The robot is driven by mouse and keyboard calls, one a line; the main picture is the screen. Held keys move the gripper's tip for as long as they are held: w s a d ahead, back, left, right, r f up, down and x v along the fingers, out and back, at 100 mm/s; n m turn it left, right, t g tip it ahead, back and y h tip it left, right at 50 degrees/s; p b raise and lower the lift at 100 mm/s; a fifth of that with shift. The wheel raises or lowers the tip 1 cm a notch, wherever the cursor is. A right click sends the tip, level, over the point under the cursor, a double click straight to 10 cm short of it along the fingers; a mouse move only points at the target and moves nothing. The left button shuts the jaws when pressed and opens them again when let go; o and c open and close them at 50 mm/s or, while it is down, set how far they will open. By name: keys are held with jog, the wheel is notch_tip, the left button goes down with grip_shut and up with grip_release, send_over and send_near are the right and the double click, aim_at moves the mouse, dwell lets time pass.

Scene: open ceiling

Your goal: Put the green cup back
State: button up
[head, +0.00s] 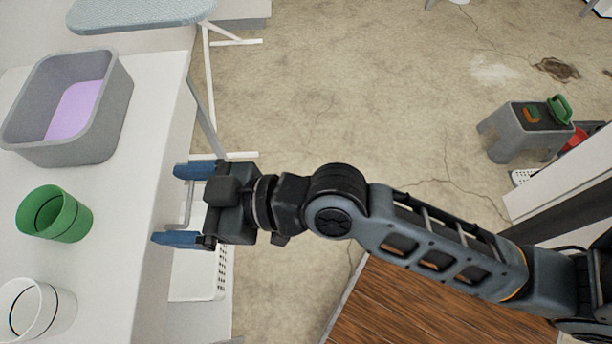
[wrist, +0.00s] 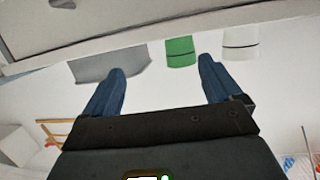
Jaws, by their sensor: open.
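The green cup (head: 54,214) stands on the white table (head: 115,238) at the left of the head view, between a grey bin and a white cup. My gripper (head: 165,204) is open and empty, its blue fingers pointing left near the table's edge. It is to the right of the green cup and apart from it. In the wrist view, the green cup (wrist: 180,52) shows beyond and between the fingertips of my gripper (wrist: 165,78).
A grey bin (head: 112,112) with a lilac inside stands behind the green cup. A white cup (head: 62,312) stands in front. A grey stool (head: 520,135) with small items is far right. A white perforated basket (head: 205,275) sits below the table edge.

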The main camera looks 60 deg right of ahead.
jog(key=s+d+f+m+h, duration=0.3)
jog(key=s+d+m+h, duration=0.15)
jog(key=s+d, duration=0.6)
jog(key=s+d+r+h, duration=0.1)
jog(key=s+r, duration=0.1)
jog(key=s, duration=0.5)
jog(key=s+d+r+t+h, duration=0.1)
jog(key=s+r, duration=0.2)
jog(key=s, duration=0.4)
jog(key=shift+d+m, duration=0.2)
jog(key=shift+m, duration=0.15)
jog(key=shift+h, duration=0.25)
notch_tip(320, 180, up, 3)
jog(key=p, duration=0.3)
jog(key=shift+r, duration=0.2)
